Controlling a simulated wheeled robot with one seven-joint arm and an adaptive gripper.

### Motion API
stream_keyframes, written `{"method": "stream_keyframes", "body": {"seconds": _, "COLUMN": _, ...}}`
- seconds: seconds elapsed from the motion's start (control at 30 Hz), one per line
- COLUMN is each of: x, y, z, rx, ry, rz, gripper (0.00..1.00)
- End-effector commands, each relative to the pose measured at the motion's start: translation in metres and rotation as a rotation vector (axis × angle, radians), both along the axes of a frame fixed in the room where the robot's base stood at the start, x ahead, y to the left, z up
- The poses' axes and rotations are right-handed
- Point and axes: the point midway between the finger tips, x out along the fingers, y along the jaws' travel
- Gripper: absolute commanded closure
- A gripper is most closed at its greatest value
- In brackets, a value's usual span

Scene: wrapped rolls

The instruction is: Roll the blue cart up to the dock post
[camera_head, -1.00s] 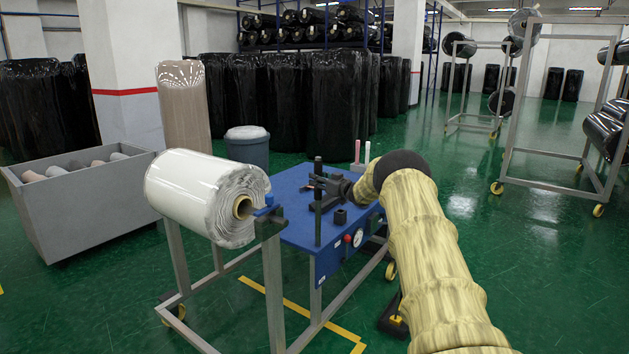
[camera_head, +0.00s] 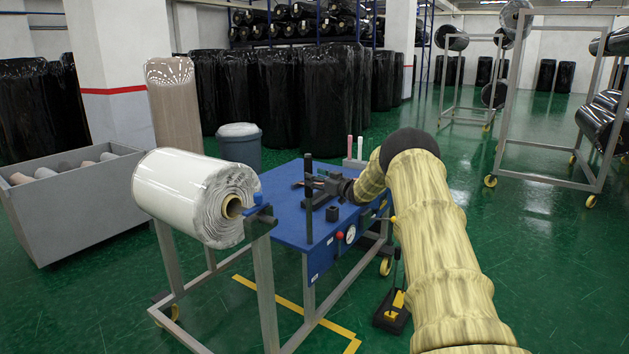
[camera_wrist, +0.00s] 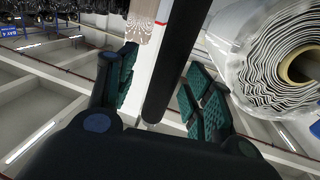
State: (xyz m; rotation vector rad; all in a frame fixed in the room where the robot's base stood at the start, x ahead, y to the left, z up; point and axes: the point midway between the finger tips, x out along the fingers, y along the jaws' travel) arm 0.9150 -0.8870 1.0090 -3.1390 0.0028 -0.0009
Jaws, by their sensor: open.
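The blue cart (camera_head: 283,217) is a blue table with a gauge and a red button on its front panel. A black upright bar (camera_head: 308,213) rises from its near side. My gripper (camera_head: 314,187) is low over the cart top beside this bar. In the wrist view the bar (camera_wrist: 175,65) stands between the open, green-padded fingers of my gripper (camera_wrist: 160,75), with gaps showing. A thin dark post (camera_head: 397,266) with a black and yellow base (camera_head: 392,312) stands on the floor right of the cart, partly beside my arm; it may be the dock post.
A white wrapped roll (camera_head: 180,196) on a grey frame (camera_head: 268,300) stands close left of the cart. A grey bin of rolls (camera_head: 75,215) is at left, a bucket (camera_head: 239,150) behind. Yellow tape (camera_head: 290,304) marks the floor. Open green floor lies right, before a wheeled rack (camera_head: 548,170).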

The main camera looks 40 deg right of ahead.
Motion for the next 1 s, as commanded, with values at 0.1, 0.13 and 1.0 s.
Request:
{"method": "stream_keyframes", "body": {"seconds": 0.1, "x": -0.015, "y": 0.000, "z": 0.000, "rx": 0.004, "ry": 0.000, "rz": -0.001, "gripper": 0.49}}
{"method": "stream_keyframes", "body": {"seconds": 0.13, "x": -0.019, "y": -0.001, "z": 0.000, "rx": 0.003, "ry": 0.000, "rz": -0.001, "gripper": 0.49}}
{"method": "stream_keyframes", "body": {"seconds": 1.0, "x": -0.085, "y": -0.019, "z": -0.015, "rx": 0.018, "ry": -0.001, "rz": -0.003, "gripper": 0.49}}
